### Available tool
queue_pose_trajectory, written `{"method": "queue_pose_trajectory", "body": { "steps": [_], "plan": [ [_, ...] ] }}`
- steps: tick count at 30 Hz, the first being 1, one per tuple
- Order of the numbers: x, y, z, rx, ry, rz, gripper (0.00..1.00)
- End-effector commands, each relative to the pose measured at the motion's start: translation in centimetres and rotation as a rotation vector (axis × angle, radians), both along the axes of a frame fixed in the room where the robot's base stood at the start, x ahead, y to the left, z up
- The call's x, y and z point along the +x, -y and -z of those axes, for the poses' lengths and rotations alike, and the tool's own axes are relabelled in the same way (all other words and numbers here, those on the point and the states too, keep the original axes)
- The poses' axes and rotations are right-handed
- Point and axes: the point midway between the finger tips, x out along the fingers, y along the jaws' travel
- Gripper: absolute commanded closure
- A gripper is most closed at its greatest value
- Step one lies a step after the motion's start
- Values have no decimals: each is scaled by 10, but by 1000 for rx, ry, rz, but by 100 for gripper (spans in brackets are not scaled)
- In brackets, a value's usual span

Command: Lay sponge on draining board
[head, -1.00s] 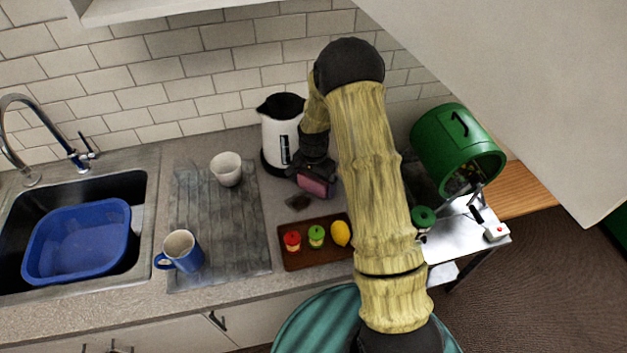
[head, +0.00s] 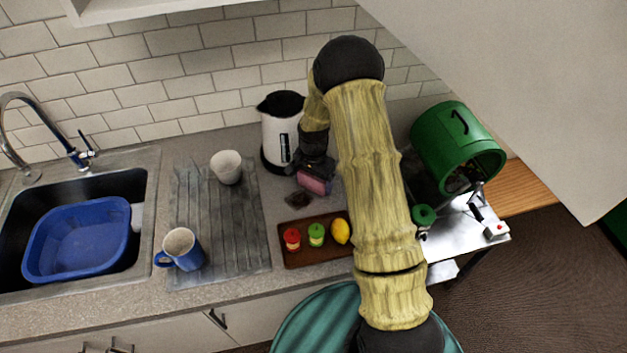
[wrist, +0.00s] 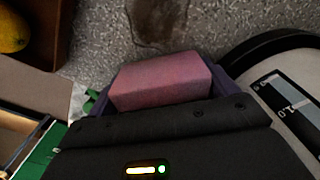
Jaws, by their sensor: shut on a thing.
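The sponge is a pink block (head: 314,181) held in my gripper (head: 312,176). In the wrist view the sponge (wrist: 160,82) sits between the two dark purple fingers of my gripper (wrist: 162,90). It is above the counter, between the kettle and the wooden tray; how high I cannot tell. The draining board (head: 218,240) is the grey ribbed slab left of my gripper. A white cup (head: 227,167) stands at its back and a blue mug (head: 181,250) at its front left.
A white and black kettle (head: 281,138) stands just behind my gripper. A wooden tray (head: 300,258) with two small jars and a lemon (head: 340,231) is in front. A dark stain (head: 298,199) marks the counter. The sink with a blue basin (head: 75,240) is far left. The board's middle is clear.

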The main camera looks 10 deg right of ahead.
Motion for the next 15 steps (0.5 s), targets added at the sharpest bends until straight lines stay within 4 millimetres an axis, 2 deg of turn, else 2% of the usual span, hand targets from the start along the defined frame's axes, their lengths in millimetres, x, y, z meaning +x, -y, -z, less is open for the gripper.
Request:
{"method": "queue_pose_trajectory", "body": {
  "steps": [4,8,15],
  "plan": [
    [0,0,-6,0,1,0,39],
    [1,0,-20,-1,4,-1,39],
    [1,0,-64,-1,6,0,39]
  ]
}}
